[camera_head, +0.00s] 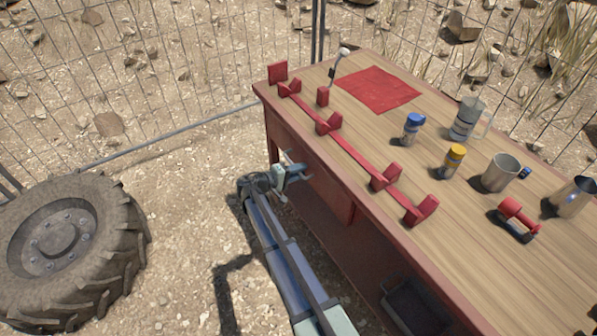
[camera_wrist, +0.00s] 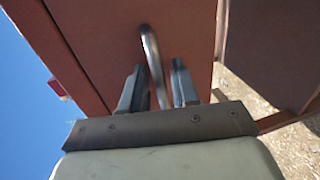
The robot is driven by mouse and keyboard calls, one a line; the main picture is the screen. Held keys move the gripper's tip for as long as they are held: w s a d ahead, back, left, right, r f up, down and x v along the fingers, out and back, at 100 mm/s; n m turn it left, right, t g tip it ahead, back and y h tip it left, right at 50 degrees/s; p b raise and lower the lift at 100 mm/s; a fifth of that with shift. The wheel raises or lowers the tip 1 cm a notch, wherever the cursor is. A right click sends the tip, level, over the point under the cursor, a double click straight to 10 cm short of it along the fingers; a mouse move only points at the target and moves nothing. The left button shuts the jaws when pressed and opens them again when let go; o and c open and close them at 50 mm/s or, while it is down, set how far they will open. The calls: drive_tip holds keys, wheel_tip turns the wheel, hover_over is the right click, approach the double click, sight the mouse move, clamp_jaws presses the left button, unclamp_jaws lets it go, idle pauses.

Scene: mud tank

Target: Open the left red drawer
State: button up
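The left red drawer (camera_head: 330,190) is in the front side of the wooden-topped table, below its red edge. In the wrist view its flat red front (camera_wrist: 190,30) fills the upper middle, with a curved metal handle (camera_wrist: 151,55) on it. My gripper (camera_head: 297,167) is at this front in the head view. In the wrist view the two fingers of my gripper (camera_wrist: 157,72) stand apart on either side of the handle. A gap shows between the handle and the right finger. In the head view the handle is hidden, and I cannot tell whether the drawer is pulled out.
The tabletop (camera_head: 450,225) carries a red rack (camera_head: 355,152), a red cloth (camera_head: 378,90), a blue-capped bottle (camera_head: 412,128), a yellow-capped bottle (camera_head: 453,162), metal mugs (camera_head: 501,173) and a red tool (camera_head: 517,218). A large tyre (camera_head: 75,245) lies left. Open ground is between.

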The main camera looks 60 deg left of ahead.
drive_tip(key=shift+c, duration=0.3)
clamp_jaws()
drive_tip(key=shift+s, duration=0.15)
drive_tip(key=f+v, duration=0.3)
drive_tip(key=v, duration=1.2)
drive_tip(key=s+f+v, duration=0.1)
drive_tip(key=f+v, duration=0.2)
drive_tip(key=v, duration=1.3)
drive_tip(key=shift+s+f, duration=0.2)
drive_tip(key=shift+s, duration=0.3)
drive_tip(key=shift+o, duration=0.3)
unclamp_jaws()
